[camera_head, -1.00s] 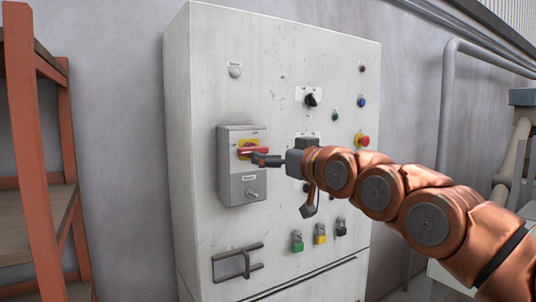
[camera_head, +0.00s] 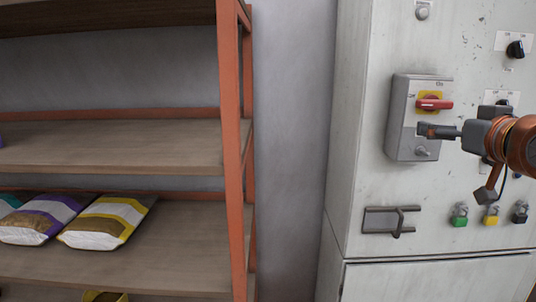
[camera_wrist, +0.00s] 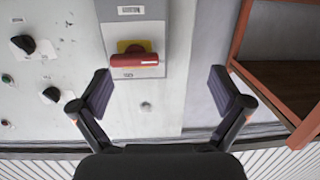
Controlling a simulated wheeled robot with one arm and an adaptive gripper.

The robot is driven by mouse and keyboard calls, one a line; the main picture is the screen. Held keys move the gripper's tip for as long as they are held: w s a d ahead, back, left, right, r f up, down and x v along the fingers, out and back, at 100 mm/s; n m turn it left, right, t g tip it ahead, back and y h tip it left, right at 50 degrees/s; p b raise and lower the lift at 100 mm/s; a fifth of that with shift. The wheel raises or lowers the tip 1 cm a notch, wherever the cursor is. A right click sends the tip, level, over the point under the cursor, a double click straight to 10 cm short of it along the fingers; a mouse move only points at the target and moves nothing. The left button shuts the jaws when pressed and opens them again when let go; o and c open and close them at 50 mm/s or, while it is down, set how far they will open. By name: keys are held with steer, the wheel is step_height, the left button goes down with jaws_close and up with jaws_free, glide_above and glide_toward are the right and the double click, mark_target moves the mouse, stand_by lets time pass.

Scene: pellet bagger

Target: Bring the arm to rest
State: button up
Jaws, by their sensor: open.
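My gripper (camera_head: 426,130) is at the right of the head view, in front of the grey switch box (camera_head: 402,120) on the cabinet. The box carries a red rotary handle on a yellow plate (camera_head: 434,103), with the handle lying level. In the wrist view my gripper (camera_wrist: 163,92) has its two fingers wide apart with nothing between them. The red handle (camera_wrist: 134,60) shows beyond the fingertips, apart from them. My arm reaches in from the right edge of the head view.
The pale control cabinet (camera_head: 358,190) has a black knob (camera_head: 515,48), a metal latch (camera_head: 390,220) and several padlocks, one green (camera_head: 459,215). An orange-framed shelf (camera_head: 232,150) with bags (camera_head: 108,220) stands at left. A bare wall strip (camera_head: 290,130) separates them.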

steer(key=s+a+f+n+g+y+p, duration=0.15)
steer(key=a+f+g, duration=0.25)
steer(key=a+f, duration=0.5)
steer(key=s+a+f+g, duration=0.35)
steer(key=a+f, duration=0.25)
steer(key=f, duration=0.5)
steer(key=s+a+f+g, duration=0.2)
steer(key=s+f+g, duration=0.3)
steer(key=s+f, duration=0.3)
steer(key=s+a+f+m+g, duration=0.1)
steer(key=s+f+g, duration=0.5)
steer(key=s, duration=0.8)
step_height(320, 180, down, 2)
steer(key=shift+s+a+f+h+p, duration=0.25)
steer(key=shift+a+h+p, duration=0.2)
steer(key=shift+a, duration=0.3)
